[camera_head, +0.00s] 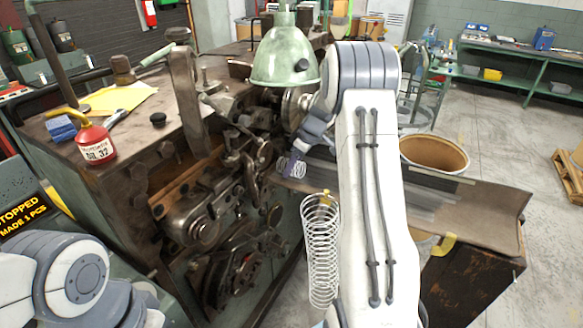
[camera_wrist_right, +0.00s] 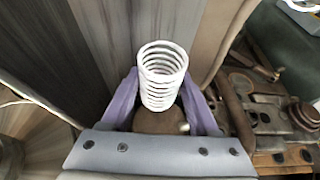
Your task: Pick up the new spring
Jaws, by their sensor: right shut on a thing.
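The new spring (camera_head: 298,169) is a small pale coil at the machine's front, by the upper end of the chute. In the right wrist view the spring (camera_wrist_right: 162,75) stands between the two purple fingers, its open end toward the camera. My right gripper (camera_head: 291,165) is shut on it; the fingers (camera_wrist_right: 162,98) flank its lower part. The spring's lower end is partly hidden by the gripper. My left arm shows at the lower left of the head view, but its gripper is out of frame.
A larger spring (camera_head: 320,250) hangs beside my right arm. The coiling machine (camera_head: 205,215) fills the left, with a green lamp (camera_head: 285,55) above. A chute (camera_head: 475,205) runs right, near an open drum (camera_head: 435,152). An oil can (camera_head: 95,142) stands on the machine top.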

